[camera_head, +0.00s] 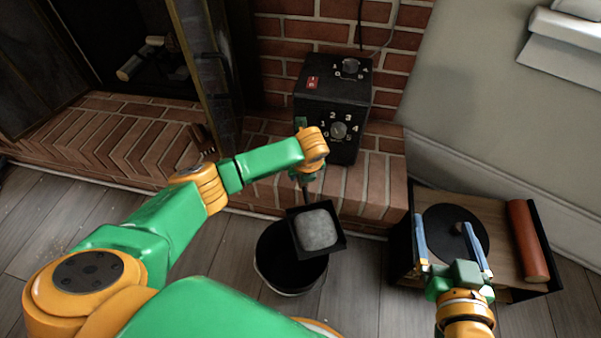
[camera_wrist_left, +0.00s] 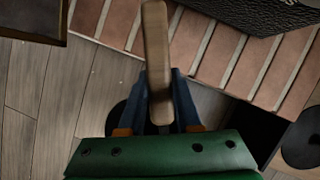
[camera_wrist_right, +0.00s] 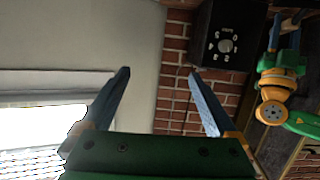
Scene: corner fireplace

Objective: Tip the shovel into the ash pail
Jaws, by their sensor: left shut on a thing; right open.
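The shovel's black square pan (camera_head: 338,240) carries a grey ash-like lump (camera_head: 317,230). In the head view it overlaps the right part of the black ash pail (camera_head: 268,262) and looks roughly level; its height above the rim is hard to judge. My left gripper (camera_head: 307,178) is above and behind the pan, shut on the shovel handle. The pale wooden handle (camera_wrist_left: 155,45) runs between its fingers (camera_wrist_left: 160,95) in the left wrist view. My right gripper (camera_head: 443,228) is open and empty over the side table; its spread fingers (camera_wrist_right: 159,73) also show in the right wrist view.
A black box with dials (camera_head: 335,105) stands on the brick hearth (camera_head: 130,135) behind the pail. The side table (camera_head: 500,225) at right bears a black disc (camera_head: 462,218) and a red-brown cylinder (camera_head: 527,242). Wooden floor (camera_head: 365,295) is clear between pail and table.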

